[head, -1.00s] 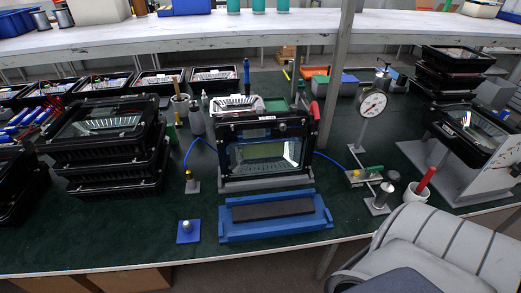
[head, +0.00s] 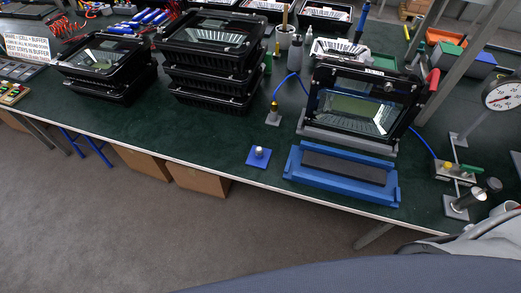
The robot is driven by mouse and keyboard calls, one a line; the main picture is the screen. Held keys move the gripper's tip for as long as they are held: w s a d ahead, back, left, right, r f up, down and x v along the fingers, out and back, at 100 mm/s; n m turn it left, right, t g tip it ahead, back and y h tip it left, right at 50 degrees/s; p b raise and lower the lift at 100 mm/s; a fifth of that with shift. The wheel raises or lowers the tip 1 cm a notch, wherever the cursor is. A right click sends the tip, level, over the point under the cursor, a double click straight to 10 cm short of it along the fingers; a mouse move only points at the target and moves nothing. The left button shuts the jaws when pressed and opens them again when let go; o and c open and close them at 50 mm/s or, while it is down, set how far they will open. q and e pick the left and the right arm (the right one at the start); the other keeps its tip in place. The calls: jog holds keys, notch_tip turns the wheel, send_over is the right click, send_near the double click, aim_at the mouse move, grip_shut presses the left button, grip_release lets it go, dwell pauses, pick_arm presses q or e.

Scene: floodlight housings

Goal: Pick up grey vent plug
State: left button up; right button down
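A small light grey plug (head: 259,152), which looks like the vent plug, stands upright on a square blue pad (head: 253,161) near the table's front edge. A black floodlight housing (head: 362,104) with a glass front stands tilted in a grey cradle (head: 345,143) behind and to the right of the pad. Neither of my grippers shows in the head view, and nothing is touching the plug.
A blue tray with a dark mat (head: 343,169) lies right of the pad. A brass-tipped fitting on a stand (head: 273,114) is behind it. Stacked housings (head: 212,75) stand to the left. A pressure gauge (head: 503,93) is at right. Green table left of the pad is clear.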

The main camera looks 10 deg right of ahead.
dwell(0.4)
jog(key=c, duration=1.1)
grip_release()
